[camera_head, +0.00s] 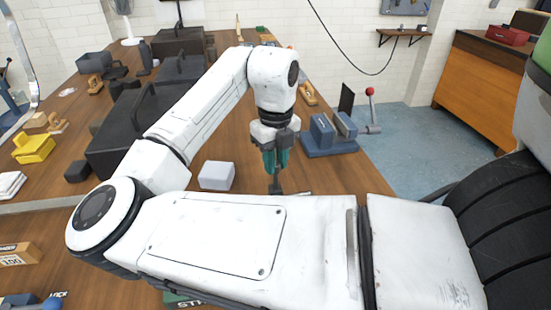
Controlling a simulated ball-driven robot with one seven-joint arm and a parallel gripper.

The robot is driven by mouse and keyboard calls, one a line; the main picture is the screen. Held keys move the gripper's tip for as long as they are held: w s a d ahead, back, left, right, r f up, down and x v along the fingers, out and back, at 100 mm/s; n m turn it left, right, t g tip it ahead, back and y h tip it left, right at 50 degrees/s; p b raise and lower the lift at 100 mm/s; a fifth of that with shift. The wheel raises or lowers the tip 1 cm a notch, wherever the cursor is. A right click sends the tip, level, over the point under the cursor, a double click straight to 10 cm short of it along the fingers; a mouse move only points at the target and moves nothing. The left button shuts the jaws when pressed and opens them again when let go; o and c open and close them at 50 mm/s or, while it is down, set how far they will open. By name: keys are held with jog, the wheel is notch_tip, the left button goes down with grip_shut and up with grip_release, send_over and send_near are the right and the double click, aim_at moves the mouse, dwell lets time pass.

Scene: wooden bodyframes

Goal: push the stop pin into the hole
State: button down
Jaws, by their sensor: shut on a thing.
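My gripper (273,168) points straight down over the wooden workbench, its teal fingers closed. A small dark piece (276,186), which looks like the stop pin, stands upright right below the fingertips, in their grip. Its lower end is close to the bench or to a flat part there; I cannot tell if it touches. My white forearm covers the area just in front of it. I cannot make out the hole.
A grey-white block (217,175) lies left of my gripper. A blue vise (330,138) with a red-knobbed lever (370,92) stands to the right. Black boxes (125,140) fill the left side. A yellow part (34,148) lies at far left. The bench ends at right.

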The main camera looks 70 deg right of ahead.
jog(key=shift+f, duration=0.25)
jog(key=c, duration=0.9)
grip_release()
jog(key=shift+r, duration=0.1)
notch_tip(320, 180, up, 11)
jog(key=shift+f, duration=0.15)
